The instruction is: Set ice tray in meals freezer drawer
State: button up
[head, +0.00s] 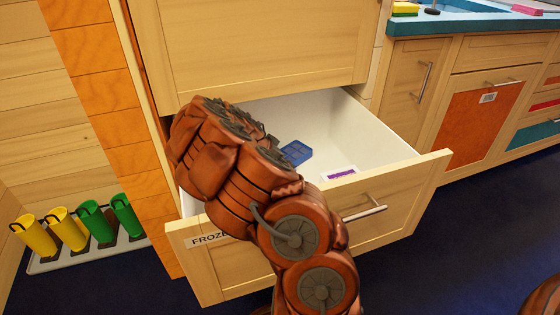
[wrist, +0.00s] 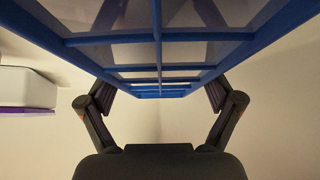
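The blue ice tray (head: 296,152) shows inside the open freezer drawer (head: 400,178), with part of it hidden behind my arm. The drawer has white inner walls and a wooden front with a label starting "FROZE", partly covered by my arm. In the wrist view the blue gridded tray (wrist: 160,68) fills the top, reaching away between the fingers of my gripper (wrist: 160,95). The fingers press at the tray's two sides. My gripper is hidden behind my arm in the head view. I cannot tell whether the tray touches the drawer floor.
A white and purple box (head: 340,174) is in the drawer, right of the tray; it also shows in the wrist view (wrist: 28,88). Yellow and green boots (head: 95,220) stand on a rack at left. A closed wooden panel (head: 255,45) is above the drawer.

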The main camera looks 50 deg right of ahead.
jog(key=shift+o, duration=0.5)
jog(key=shift+r, duration=0.1)
jog(key=shift+r+p, duration=0.2)
jog(key=shift+p, duration=0.1)
jog(key=p+v, duration=0.2)
jog(key=v, duration=0.8)
jog(key=shift+r, duration=0.1)
jog(key=shift+p+v, duration=0.35)
jog(key=shift+v, duration=0.45)
jog(key=shift+a, duration=0.1)
jog(key=shift+s, duration=0.1)
